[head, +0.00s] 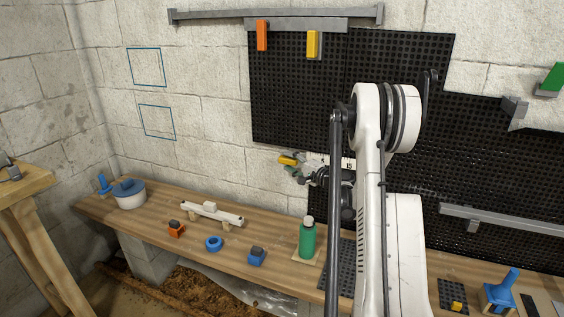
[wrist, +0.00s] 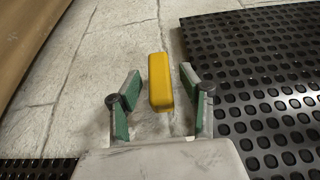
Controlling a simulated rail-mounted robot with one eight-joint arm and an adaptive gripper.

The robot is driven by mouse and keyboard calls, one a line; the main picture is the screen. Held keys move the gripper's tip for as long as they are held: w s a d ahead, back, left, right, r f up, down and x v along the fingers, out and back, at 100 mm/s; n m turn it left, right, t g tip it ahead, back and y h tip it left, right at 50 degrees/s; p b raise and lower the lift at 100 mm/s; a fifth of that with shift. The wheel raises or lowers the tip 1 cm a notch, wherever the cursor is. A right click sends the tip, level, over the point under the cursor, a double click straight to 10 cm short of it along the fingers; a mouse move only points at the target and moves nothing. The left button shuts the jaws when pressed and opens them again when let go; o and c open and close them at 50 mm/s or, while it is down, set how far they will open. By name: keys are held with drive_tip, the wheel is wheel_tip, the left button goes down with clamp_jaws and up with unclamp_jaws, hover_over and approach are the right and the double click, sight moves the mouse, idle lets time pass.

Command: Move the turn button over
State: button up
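A yellow block-like piece (wrist: 160,82), seemingly the turn button, stands between my fingers in the wrist view. In the head view, a yellow piece (head: 288,160) shows at my gripper, by the lower left corner of the black dimple membrane (head: 295,95). My gripper (wrist: 157,92) is open around the piece, with a gap visible on both sides. An orange piece (head: 262,36) and another yellow piece (head: 312,44) hang from the grey bar above the membrane.
The wooden bench (head: 150,214) below carries a green bottle (head: 307,238), a blue ring (head: 213,243), a white bar on supports (head: 211,212) and a white tub (head: 128,197). A grey rail (head: 500,220) crosses the membrane at right. Bare block wall lies left of my gripper.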

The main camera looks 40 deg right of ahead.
sight(282, 158)
drive_tip(key=shift+w+a+b, duration=0.15)
drive_tip(key=shift+w+b, duration=0.05)
drive_tip(key=shift+w, duration=0.85)
drive_tip(key=shift+w+a+b, duration=0.1)
drive_tip(key=shift+w+b, duration=0.05)
drive_tip(key=shift+w, duration=0.9)
clamp_jaws()
